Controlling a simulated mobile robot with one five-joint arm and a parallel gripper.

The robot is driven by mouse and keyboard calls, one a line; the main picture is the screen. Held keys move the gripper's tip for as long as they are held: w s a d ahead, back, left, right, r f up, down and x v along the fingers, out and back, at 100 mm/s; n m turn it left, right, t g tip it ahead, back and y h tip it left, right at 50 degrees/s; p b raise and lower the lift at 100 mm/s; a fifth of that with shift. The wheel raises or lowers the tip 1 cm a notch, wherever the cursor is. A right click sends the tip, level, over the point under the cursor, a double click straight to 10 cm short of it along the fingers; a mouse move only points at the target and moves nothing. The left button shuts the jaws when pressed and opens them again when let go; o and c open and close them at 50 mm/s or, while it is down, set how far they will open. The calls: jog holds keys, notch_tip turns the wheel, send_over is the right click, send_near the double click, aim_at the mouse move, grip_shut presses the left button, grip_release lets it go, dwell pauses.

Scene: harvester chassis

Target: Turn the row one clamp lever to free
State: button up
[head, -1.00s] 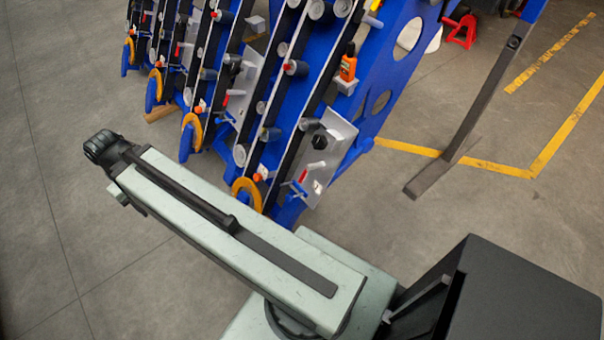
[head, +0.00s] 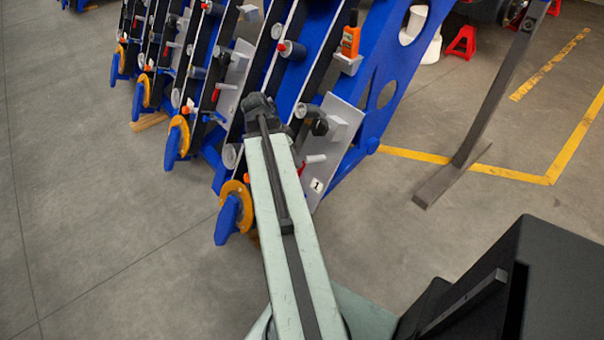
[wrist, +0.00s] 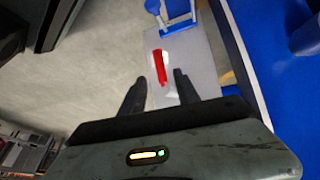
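The red clamp lever (wrist: 159,67) stands on the pale grey row plate (wrist: 196,58) in the wrist view. My gripper (wrist: 160,84) is open, its two dark fingers on either side of the lever's lower end in the picture. Whether they touch it or hover above it cannot be told. In the head view, the plate (head: 345,125) bears a tag (head: 316,184) marked 1. Only a small red bit of the lever (head: 301,169) shows there beside my arm. The gripper's fingers cannot be made out in the head view.
A blue handle-like part (wrist: 153,6) stands beyond the lever. Blue row frames (head: 375,60) with orange rings (head: 235,190) fill the upper middle. An orange device (head: 350,42) sits above the plate. A dark post (head: 490,100) stands at right. Grey floor is open at left.

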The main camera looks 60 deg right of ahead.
aim_at(301, 170)
jog(key=b+x, duration=0.6)
jog(key=x, duration=0.1)
jog(key=shift+f+b, duration=0.3)
jog(key=shift+f, duration=0.05)
jog(key=shift+r, duration=0.1)
jog(key=shift+c, duration=0.4)
grip_shut()
dwell(0.4)
